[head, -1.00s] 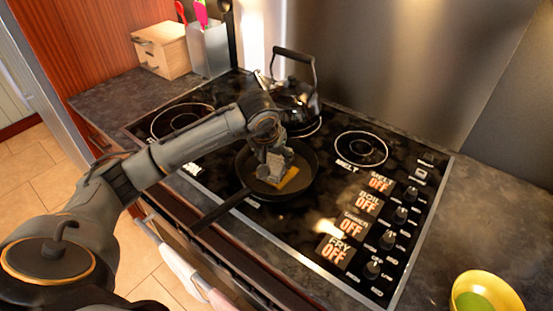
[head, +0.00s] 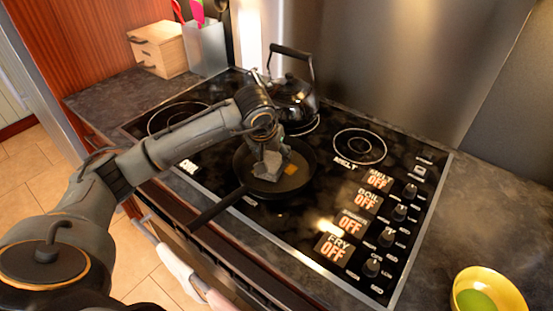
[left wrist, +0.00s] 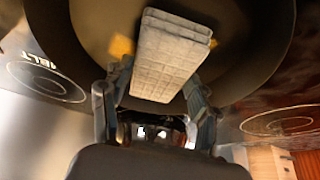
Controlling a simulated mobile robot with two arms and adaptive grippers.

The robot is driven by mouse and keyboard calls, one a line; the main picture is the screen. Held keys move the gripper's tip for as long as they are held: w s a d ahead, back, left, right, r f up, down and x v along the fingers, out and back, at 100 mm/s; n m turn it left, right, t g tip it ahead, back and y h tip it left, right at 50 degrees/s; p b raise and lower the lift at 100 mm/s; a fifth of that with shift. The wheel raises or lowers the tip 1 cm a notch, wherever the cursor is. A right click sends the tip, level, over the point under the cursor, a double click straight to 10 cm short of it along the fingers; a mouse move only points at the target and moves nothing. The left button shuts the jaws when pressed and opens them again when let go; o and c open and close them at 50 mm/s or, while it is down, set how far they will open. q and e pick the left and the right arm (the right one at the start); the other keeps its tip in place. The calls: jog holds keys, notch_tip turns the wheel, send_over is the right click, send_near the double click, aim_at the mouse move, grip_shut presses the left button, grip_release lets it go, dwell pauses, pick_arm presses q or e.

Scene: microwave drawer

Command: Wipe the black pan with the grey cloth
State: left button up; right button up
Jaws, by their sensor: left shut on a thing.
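The black pan (head: 302,157) sits on the front burner of the cooktop, its handle pointing to the lower left. My left gripper (head: 264,148) is inside the pan, shut on the folded grey cloth (head: 268,165). In the left wrist view the cloth (left wrist: 172,58) is between the two fingers, over the pan's inside (left wrist: 250,50). A small orange-yellow patch (head: 291,169) shows on the pan floor right of the cloth. In the wrist view bits of it (left wrist: 120,46) show at the cloth's sides; the cloth hides the rest. I cannot tell how firmly the cloth touches the pan.
A black kettle (head: 293,100) stands just behind the pan. The cooktop's knobs (head: 387,239) are at the right, with labels reading OFF. A yellow bowl (head: 487,290) is at the lower right. A wooden box (head: 159,48) and utensil holder (head: 206,48) stand at the back left.

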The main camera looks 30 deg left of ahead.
aim_at(273, 167)
pick_arm(q)
jog(key=shift+s+d, duration=0.15)
jog(key=shift+d, duration=0.55)
jog(key=shift+s+d, duration=0.1)
jog(key=shift+d, duration=0.55)
jog(key=shift+r, duration=0.35)
jog(key=shift+s+a, duration=0.15)
jog(key=shift+s, duration=0.55)
jog(key=shift+s+a, duration=0.15)
jog(key=shift+s, duration=0.5)
jog(key=shift+f+b, duration=0.4)
jog(key=shift+b, duration=0.1)
jog(key=shift+a, duration=0.1)
